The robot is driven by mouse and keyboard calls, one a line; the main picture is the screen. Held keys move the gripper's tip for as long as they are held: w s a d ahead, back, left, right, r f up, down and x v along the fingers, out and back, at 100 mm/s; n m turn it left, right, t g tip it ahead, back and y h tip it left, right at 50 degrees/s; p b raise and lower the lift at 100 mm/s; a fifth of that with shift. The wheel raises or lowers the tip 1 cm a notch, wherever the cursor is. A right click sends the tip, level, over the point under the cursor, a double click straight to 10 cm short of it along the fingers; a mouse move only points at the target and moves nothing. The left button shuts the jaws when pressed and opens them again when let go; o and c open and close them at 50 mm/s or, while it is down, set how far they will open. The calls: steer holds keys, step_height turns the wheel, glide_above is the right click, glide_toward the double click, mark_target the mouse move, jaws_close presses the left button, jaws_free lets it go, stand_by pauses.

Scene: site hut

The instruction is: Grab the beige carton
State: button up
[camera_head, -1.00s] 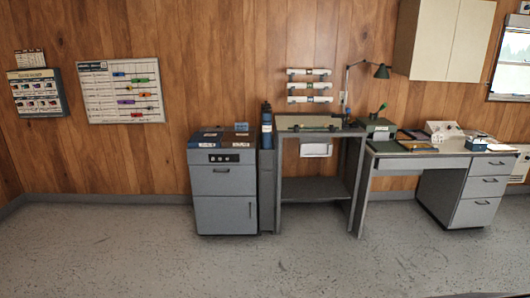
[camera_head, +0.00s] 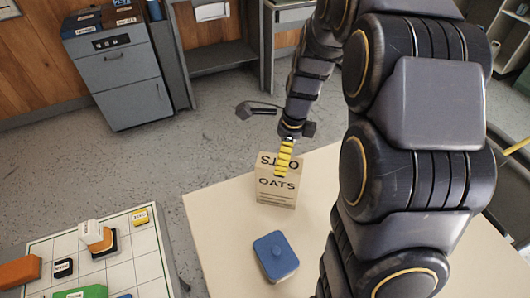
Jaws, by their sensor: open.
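The finger overlaps the top face in the picture. Whether it touches the carton, and where the other finger is, I cannot tell.
A blue lidded container (camera_head: 275,256) sits on the table in front of the carton. A gridded white board (camera_head: 120,266) with several coloured blocks lies at lower left. A grey cabinet (camera_head: 124,83) stands behind, across open floor.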

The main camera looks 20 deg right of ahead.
mark_target(278, 183)
steer(key=shift+w+d+f+m, duration=0.2)
steer(key=shift+d+f+m, duration=0.05)
steer(key=shift+f+m, duration=0.15)
steer(key=shift+w+f, duration=0.1)
steer(key=shift+f, duration=0.25)
step_height(278, 183, down, 7)
steer(key=w, duration=0.1)
steer(key=shift+a+r, duration=0.2)
steer(key=shift+f, duration=0.25)
steer(key=c, duration=1.1)
